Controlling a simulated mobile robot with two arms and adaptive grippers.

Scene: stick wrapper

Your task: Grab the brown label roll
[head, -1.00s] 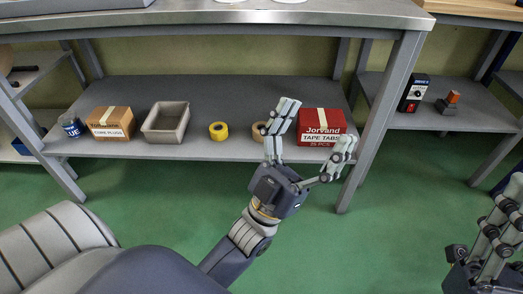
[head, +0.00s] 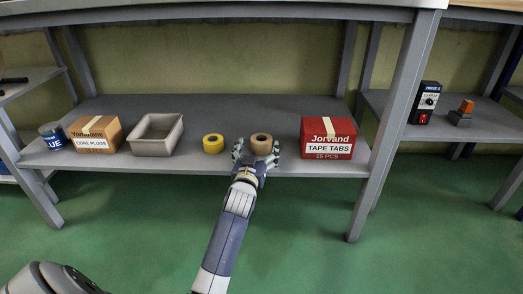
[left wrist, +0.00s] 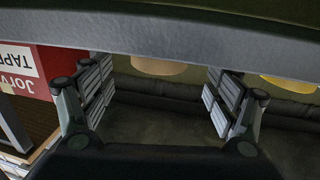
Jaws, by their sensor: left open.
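The brown label roll (head: 261,139) sits on the lower shelf, between the yellow roll and the red box, with its dark centre hole showing in the head view. My left gripper (head: 256,153) is open at the shelf's front edge, its two fingers spread on either side of the roll's near side. In the left wrist view, which is upside down, the roll (left wrist: 158,66) shows partly between the open fingers (left wrist: 157,95), cut off by the shelf edge. I cannot tell whether a finger touches it. My right gripper is not in view.
A yellow roll (head: 213,144) stands just left of the brown roll. A red tape box (head: 328,139) is to the right, with a gap between. A grey bin (head: 156,136), a cardboard box (head: 95,135) and a blue can (head: 52,136) stand farther left. The shelf's front edge (head: 200,170) lies beneath my gripper.

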